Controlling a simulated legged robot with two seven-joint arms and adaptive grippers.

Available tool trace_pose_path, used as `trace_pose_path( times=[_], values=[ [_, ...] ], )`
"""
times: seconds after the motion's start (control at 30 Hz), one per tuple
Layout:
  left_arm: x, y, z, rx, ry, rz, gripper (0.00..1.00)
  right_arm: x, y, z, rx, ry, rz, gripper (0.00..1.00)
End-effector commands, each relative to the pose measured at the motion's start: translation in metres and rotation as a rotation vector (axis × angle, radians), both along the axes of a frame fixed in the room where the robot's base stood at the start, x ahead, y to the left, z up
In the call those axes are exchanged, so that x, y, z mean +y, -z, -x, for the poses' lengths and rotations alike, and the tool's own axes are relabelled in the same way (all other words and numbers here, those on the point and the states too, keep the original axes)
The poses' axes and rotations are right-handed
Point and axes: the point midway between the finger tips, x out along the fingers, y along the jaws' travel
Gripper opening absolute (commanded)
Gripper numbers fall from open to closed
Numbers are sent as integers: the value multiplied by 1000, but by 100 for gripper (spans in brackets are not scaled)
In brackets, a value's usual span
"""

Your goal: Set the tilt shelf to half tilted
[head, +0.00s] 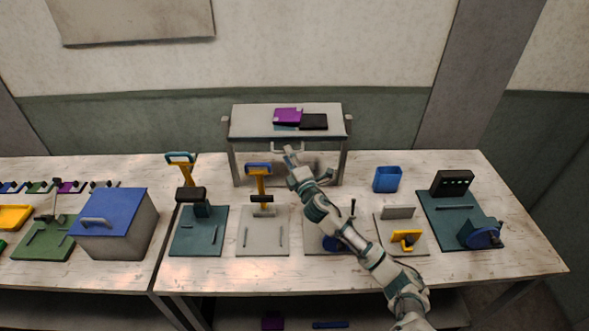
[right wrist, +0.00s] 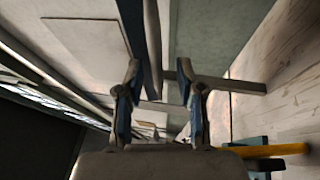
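The tilt shelf (head: 250,122) stands at the back of the table. It has a pale grey board on a grey frame, and a pale handle (head: 288,148) hangs below its blue-lined front edge. The board looks close to level; its exact tilt is hard to judge. My right gripper (head: 290,153) is at the handle, below the front edge. In the right wrist view the two fingers (right wrist: 160,98) stand well apart, with a shelf edge and a grey bar just beyond their tips. I see no grip on the handle. My left gripper is not in view.
A purple case (head: 288,116) and a black case (head: 314,122) lie on the board. Fixtures fill the table's front.

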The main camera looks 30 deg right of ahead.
Motion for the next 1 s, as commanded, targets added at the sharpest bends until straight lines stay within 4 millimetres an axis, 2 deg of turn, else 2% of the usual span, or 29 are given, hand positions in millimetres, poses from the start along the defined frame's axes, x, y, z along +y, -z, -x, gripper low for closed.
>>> trace_pose_path(
  times=[0.2, 0.43, 0.6, 1.0],
  values=[
    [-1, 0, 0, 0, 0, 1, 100, 10, 10, 48, 4, -3, 2, 37],
    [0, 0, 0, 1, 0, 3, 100, 20, 16, 85, 4, -4, 2, 37],
    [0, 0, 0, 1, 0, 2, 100, 21, 17, 95, 2, -2, 3, 37],
    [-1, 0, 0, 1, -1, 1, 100, 20, 18, 95, 2, -3, 2, 37]
  ],
)
